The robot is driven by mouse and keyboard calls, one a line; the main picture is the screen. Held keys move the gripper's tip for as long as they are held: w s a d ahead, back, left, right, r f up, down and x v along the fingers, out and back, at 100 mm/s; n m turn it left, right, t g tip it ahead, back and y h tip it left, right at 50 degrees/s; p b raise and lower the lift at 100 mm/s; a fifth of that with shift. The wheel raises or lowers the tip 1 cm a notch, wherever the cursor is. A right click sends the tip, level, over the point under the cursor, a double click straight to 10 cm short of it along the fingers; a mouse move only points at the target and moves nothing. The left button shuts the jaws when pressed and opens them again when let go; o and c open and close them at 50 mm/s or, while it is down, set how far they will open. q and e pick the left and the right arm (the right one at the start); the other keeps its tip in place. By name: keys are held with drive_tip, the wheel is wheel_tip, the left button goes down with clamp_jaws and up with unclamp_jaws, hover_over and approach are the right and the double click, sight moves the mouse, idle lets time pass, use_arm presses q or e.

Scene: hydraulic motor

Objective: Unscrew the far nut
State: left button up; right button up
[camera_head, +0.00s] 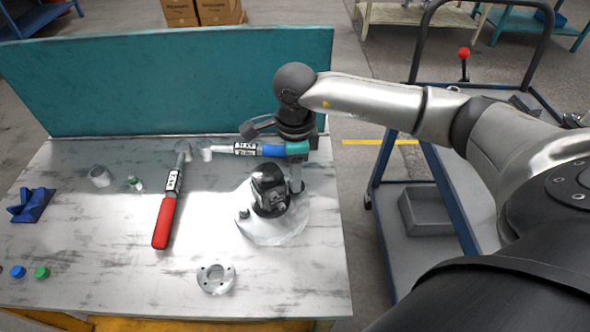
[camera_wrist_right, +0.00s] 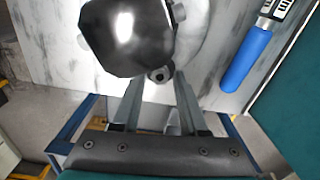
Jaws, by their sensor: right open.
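The black hydraulic motor (camera_head: 269,190) stands on a round light-grey base (camera_head: 272,229) near the right side of the workbench. In the right wrist view the motor (camera_wrist_right: 127,35) fills the upper left. A small dark nut (camera_wrist_right: 160,74) with a hole in its middle sits at the motor's edge there. My right gripper (camera_head: 297,187) points down beside the motor's far right side. In the wrist view its open fingers (camera_wrist_right: 159,84) lie to either side of the nut, near the tips; contact cannot be told. In the head view the fingers hide this nut. My left gripper is out of view.
A blue-handled tool (camera_head: 245,150) lies behind the motor, close to my right gripper. A red-handled tool (camera_head: 166,213) lies left. A grey flange ring (camera_head: 216,277) lies in front. A teal panel (camera_head: 180,85) closes the bench's back; a cart (camera_head: 425,213) stands right.

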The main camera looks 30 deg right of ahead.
idle(0.7)
clamp_jaws()
idle(0.3)
drive_tip(key=n+b, duration=0.2)
drive_tip(key=n, duration=0.1)
drive_tip(key=shift+f, duration=0.1)
drive_tip(key=shift+n+b, duration=0.5)
drive_tip(key=shift+n, duration=0.8)
